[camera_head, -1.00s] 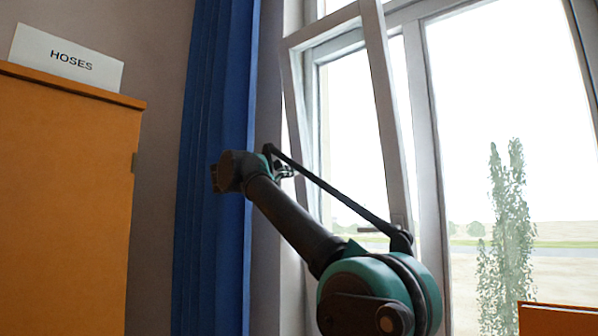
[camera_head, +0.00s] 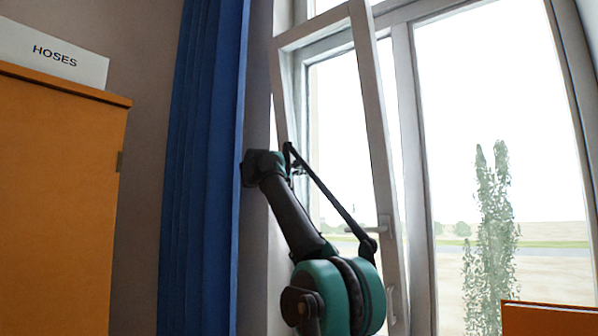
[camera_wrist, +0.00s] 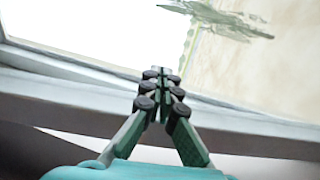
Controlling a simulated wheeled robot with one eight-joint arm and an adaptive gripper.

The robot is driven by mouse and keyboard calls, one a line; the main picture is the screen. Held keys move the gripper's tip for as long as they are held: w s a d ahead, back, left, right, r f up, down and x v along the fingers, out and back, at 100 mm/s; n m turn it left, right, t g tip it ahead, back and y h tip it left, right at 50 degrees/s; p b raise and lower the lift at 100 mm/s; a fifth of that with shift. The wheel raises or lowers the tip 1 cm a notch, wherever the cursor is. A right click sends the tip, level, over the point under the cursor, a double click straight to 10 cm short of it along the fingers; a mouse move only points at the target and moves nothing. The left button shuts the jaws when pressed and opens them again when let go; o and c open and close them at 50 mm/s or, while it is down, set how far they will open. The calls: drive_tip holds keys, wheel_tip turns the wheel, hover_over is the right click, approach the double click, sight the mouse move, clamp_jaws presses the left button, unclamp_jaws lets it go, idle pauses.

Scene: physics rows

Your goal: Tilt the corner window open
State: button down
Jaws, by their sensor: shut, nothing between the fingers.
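The window sash (camera_head: 373,110) is white-framed and leans into the room at its top, with a gap between it and the fixed frame (camera_head: 412,130). My arm rises in front of the sash's lower left part in the head view. My gripper's fingers are not clear there. In the wrist view, my gripper (camera_wrist: 160,72) is shut and empty, in front of a pale frame bar (camera_wrist: 70,112). I cannot tell whether it touches the bar.
A blue curtain (camera_head: 203,150) hangs left of the window, close to my arm's end. An orange cabinet (camera_head: 60,200) with a HOSES sign (camera_head: 54,55) stands at the left. Another orange piece (camera_head: 550,318) shows at the lower right.

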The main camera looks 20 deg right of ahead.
idle(0.3)
drive_tip(key=shift+x, duration=0.8)
drive_tip(key=shift+s+a, duration=0.1)
drive_tip(key=v, duration=1.3)
drive_tip(key=shift+s+a, duration=0.25)
drive_tip(key=shift+a, duration=0.1)
